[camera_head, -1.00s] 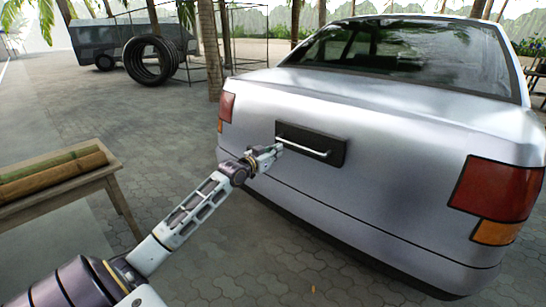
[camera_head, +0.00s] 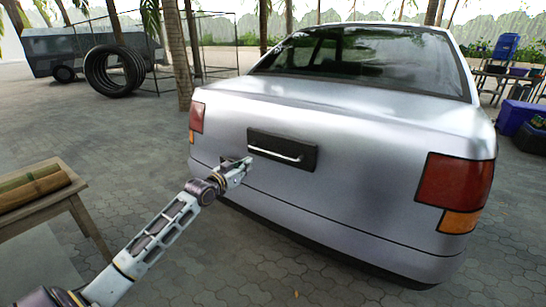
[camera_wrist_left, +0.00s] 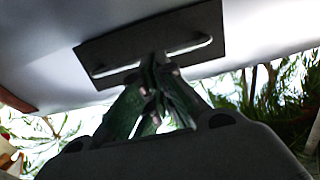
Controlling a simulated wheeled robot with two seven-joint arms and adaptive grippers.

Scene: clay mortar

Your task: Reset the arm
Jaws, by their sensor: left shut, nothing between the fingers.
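My left gripper (camera_head: 243,166) is shut and empty in the head view, just left of and a little below the black handle plate on the back of a silver car (camera_head: 340,190). The black plate (camera_head: 308,157) carries a pale bar handle (camera_head: 275,152), and the trunk lid is closed. In the left wrist view, my left gripper (camera_wrist_left: 155,62) has its fingers together in front of the black plate (camera_wrist_left: 120,48). The pale handle (camera_wrist_left: 190,47) shows on both sides of the fingertips. Whether they touch it I cannot tell. My right gripper is not in view.
A wooden table (camera_head: 45,207) with bamboo poles (camera_head: 32,186) stands at the left. Stacked black tires (camera_head: 113,71) and a grey trailer (camera_head: 60,55) are at the back left. Blue containers (camera_head: 518,117) stand at the right. The paving between table and car is clear.

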